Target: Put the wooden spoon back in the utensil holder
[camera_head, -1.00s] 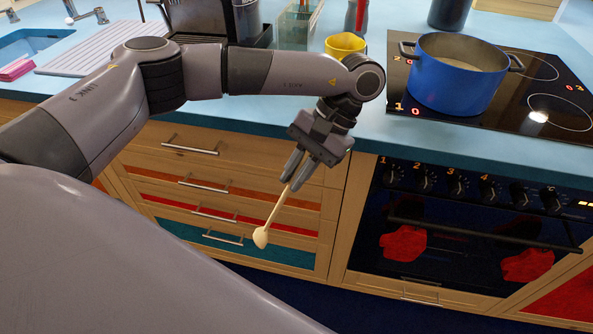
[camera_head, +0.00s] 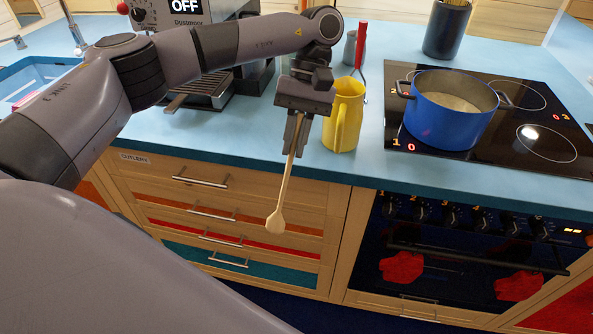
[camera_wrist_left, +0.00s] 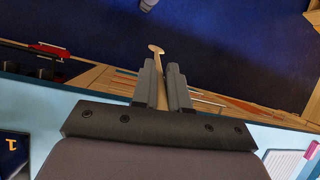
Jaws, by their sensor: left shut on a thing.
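The wooden spoon (camera_head: 281,205) hangs bowl-down, slightly tilted, in front of the drawers and the counter's front edge. My left gripper (camera_head: 297,140) is shut on the upper part of its handle, just left of a yellow jug. In the left wrist view, the spoon's pale bowl end (camera_wrist_left: 156,49) sticks out beyond the fingers of the left gripper (camera_wrist_left: 164,75). A dark round container (camera_head: 446,32) with several thin light sticks stands at the back of the counter. It looks like the utensil holder. My right gripper is not in view.
The yellow jug (camera_head: 344,115) stands on the counter close to the gripper. A blue pot (camera_head: 450,118) sits on the black hob (camera_head: 545,125). A grey cup (camera_head: 350,48) and a red-handled tool (camera_head: 361,50) are behind the jug. A coffee machine (camera_head: 180,14) stands back left.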

